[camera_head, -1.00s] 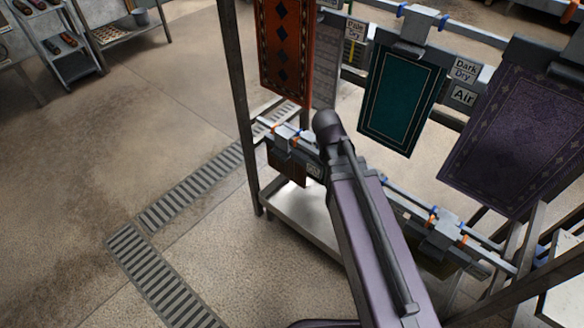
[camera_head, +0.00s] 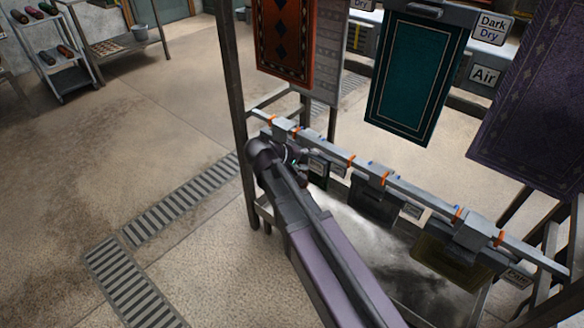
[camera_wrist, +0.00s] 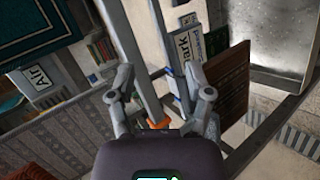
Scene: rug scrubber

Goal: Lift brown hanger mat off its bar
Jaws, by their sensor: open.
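I cannot tell whether a finger touches the bar or the mat's hanger. In the head view my gripper (camera_head: 297,155) is at the left part of the lower bar (camera_head: 405,190), partly hidden by my arm.
Orange bands and grey hangers sit along the lower bar, with a dark mat (camera_head: 372,204) and an olive mat (camera_head: 448,264) farther right. Above hang an orange patterned mat (camera_head: 284,40), a teal mat (camera_head: 415,80) and a purple mat (camera_head: 535,100). A metal post (camera_head: 236,110) stands at left.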

